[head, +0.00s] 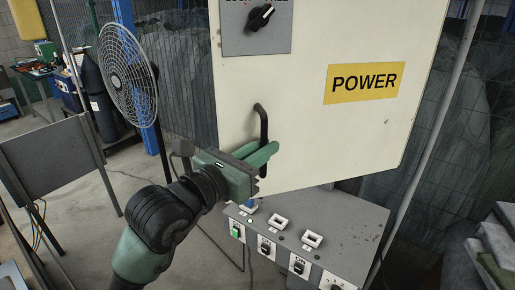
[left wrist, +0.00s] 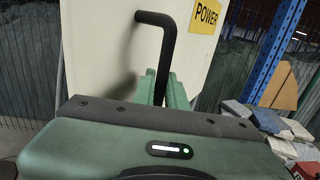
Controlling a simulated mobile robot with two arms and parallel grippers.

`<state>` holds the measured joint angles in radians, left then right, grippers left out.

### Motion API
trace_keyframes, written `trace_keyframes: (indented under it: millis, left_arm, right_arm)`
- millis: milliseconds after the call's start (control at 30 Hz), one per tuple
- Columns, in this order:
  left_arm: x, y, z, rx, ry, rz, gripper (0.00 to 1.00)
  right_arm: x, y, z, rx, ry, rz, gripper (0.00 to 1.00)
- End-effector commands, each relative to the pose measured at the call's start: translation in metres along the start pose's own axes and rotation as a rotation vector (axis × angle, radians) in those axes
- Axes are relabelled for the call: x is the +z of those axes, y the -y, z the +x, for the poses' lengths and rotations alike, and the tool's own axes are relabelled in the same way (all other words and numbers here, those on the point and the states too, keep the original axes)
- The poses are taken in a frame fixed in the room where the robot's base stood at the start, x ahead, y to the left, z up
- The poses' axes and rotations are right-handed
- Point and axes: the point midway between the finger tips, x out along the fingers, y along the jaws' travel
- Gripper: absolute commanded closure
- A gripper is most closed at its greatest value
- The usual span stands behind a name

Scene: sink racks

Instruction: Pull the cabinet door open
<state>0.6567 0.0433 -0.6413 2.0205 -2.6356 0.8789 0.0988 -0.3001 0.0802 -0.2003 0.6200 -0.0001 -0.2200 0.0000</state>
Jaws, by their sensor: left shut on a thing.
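The cabinet door (head: 310,110) is a large cream panel with a yellow POWER label (head: 364,82), in the middle of the head view. A black bar handle (head: 262,125) stands upright near its lower left edge. My left gripper (head: 262,155) is shut on the lower part of this handle. The left wrist view shows the handle (left wrist: 165,50) running down between the green fingers (left wrist: 160,88), with the door (left wrist: 105,55) behind it. The fingertips are partly hidden by the gripper body there. My right gripper is not in view.
A grey control box (head: 310,235) with switches sits below the door. A grey panel with a black rotary knob (head: 260,17) is above the handle. A fan (head: 127,70) stands left behind my arm. Stacked slabs (head: 495,245) lie at the right.

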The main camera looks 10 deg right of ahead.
Motion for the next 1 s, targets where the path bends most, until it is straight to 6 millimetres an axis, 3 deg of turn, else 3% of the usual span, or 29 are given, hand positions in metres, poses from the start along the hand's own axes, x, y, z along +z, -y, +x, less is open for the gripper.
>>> trace_keyframes:
  millis: [100, 133, 200, 567, 1000]
  left_arm:
    - [0.002, 0.001, 0.0, -0.002, 0.005, 0.002, 1.0]
    - [0.002, 0.001, 0.0, -0.002, 0.005, 0.002, 0.79]
    - [0.002, 0.001, 0.0, -0.002, 0.004, 0.002, 0.66]
    - [-0.001, 0.0, -0.005, -0.001, 0.002, 0.0, 0.66]
    - [-0.001, 0.001, -0.069, -0.002, 0.003, 0.003, 0.66]
  right_arm:
    - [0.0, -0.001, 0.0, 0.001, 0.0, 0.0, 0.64]
    - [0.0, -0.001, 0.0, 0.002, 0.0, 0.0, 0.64]
    - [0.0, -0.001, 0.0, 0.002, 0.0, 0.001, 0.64]
    - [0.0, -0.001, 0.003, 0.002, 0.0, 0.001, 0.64]
    - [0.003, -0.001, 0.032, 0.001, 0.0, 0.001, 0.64]
